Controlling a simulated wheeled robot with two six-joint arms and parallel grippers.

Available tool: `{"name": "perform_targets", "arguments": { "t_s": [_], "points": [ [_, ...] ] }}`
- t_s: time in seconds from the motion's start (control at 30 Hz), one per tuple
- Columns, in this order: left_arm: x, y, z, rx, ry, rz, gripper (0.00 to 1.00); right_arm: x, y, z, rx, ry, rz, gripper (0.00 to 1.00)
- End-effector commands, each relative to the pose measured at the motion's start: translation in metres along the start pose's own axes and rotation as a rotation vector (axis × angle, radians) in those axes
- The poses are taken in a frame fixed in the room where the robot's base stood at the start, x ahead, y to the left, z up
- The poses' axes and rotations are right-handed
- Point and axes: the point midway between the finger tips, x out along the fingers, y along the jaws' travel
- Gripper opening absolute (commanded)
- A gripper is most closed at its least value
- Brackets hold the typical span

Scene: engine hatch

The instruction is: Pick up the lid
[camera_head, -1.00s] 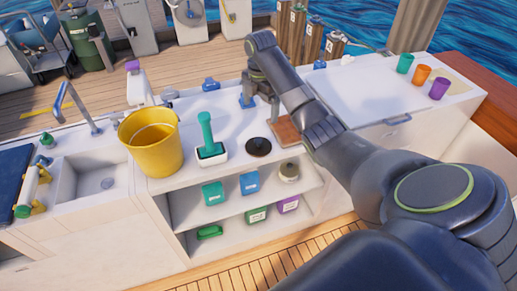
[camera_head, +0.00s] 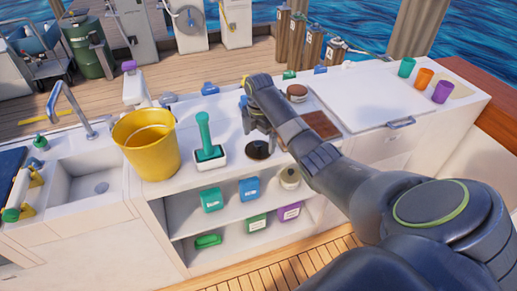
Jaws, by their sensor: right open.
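A dark round lid (camera_head: 259,152) with a small knob lies flat on the white counter, right of the green-handled tool. My right gripper (camera_head: 257,128) is open and points down, just above and behind the lid in the picture. Its fingers appear empty, and I cannot tell whether they touch the lid. The arm comes in from the right and passes close to the lid's right side. My left gripper is not in view.
A yellow bucket (camera_head: 147,152) and a green-handled tool in a white holder (camera_head: 209,158) stand left of the lid. A brown board (camera_head: 322,125) lies behind my arm.

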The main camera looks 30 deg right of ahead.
Motion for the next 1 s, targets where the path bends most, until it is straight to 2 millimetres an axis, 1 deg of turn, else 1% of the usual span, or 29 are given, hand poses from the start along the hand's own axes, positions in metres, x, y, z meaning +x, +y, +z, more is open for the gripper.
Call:
{"name": "perform_targets", "arguments": {
  "t_s": [0.1, 0.2, 0.3, 0.47, 0.57, 0.7, 0.77, 1.0],
  "points": [
    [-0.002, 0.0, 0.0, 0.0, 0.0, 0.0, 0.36, 0.018, 0.001, -0.001, 0.002, 0.002, -0.003, 1.0],
    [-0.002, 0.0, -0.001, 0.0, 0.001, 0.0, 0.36, 0.028, 0.001, -0.001, 0.001, 0.001, -0.002, 1.0],
    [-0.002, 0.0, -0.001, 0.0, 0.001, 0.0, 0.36, 0.032, 0.001, -0.001, 0.0, -0.001, 0.0, 1.0],
    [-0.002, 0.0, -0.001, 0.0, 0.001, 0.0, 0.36, 0.032, 0.001, -0.001, 0.0, -0.001, 0.001, 1.0],
    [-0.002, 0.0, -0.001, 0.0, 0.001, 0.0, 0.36, 0.032, 0.001, -0.001, 0.0, -0.001, 0.001, 0.9],
    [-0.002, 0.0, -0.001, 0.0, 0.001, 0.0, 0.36, 0.032, 0.001, -0.001, 0.0, -0.001, 0.0, 0.71],
    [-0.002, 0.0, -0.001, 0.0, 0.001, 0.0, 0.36, 0.032, 0.001, 0.0, 0.0, -0.001, 0.0, 0.64],
    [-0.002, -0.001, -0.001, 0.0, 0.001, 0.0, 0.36, 0.03, 0.001, 0.0, 0.001, -0.001, 0.001, 0.64]
  ]
}}
